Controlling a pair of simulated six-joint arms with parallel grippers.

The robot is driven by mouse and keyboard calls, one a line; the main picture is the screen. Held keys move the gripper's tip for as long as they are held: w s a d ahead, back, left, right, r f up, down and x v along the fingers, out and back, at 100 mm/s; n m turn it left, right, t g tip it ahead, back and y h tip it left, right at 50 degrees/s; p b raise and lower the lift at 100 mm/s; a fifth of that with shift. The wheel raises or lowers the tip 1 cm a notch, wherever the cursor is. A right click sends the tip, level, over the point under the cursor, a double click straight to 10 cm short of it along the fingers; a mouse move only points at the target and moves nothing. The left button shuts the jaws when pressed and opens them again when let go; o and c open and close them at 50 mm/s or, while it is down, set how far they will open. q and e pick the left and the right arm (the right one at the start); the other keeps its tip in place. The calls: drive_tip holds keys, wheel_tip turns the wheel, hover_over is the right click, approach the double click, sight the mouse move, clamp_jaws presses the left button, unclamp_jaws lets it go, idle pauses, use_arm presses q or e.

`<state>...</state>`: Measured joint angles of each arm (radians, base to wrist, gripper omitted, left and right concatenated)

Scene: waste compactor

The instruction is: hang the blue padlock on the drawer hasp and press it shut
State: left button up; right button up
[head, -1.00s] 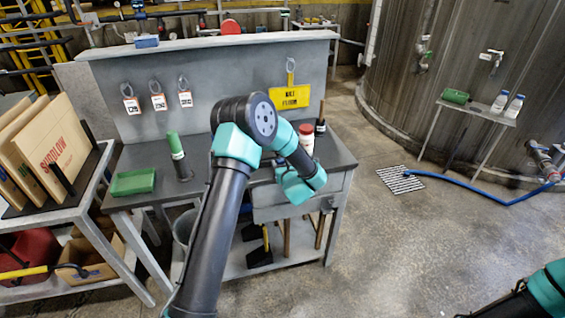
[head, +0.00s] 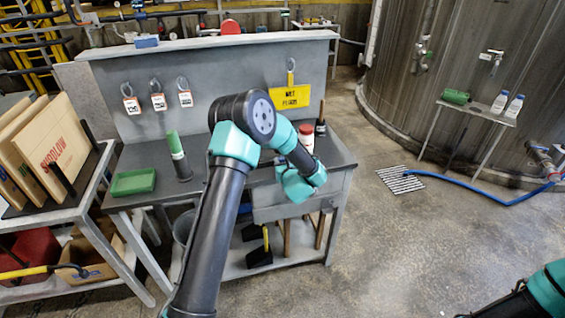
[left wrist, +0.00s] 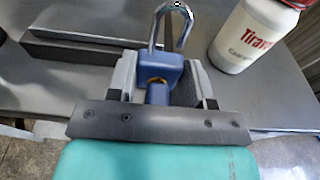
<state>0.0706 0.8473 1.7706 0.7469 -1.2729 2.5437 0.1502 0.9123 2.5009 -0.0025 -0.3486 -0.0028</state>
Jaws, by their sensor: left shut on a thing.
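The blue padlock (left wrist: 160,66) is between the fingers of my left gripper (left wrist: 163,80) in the left wrist view, shackle pointing away from the gripper. The drawer appears closed. I cannot make out the hasp clearly. My right arm shows only at the lower right corner; its gripper is out of view.
A white bottle with a red cap (left wrist: 252,35) stands on the bench close right of the padlock. A green-topped cylinder (head: 178,157) and green tray (head: 133,182) are left on the bench (head: 345,157).

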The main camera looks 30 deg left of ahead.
use_arm(q)
drive_tip(key=shift+r, duration=2.05)
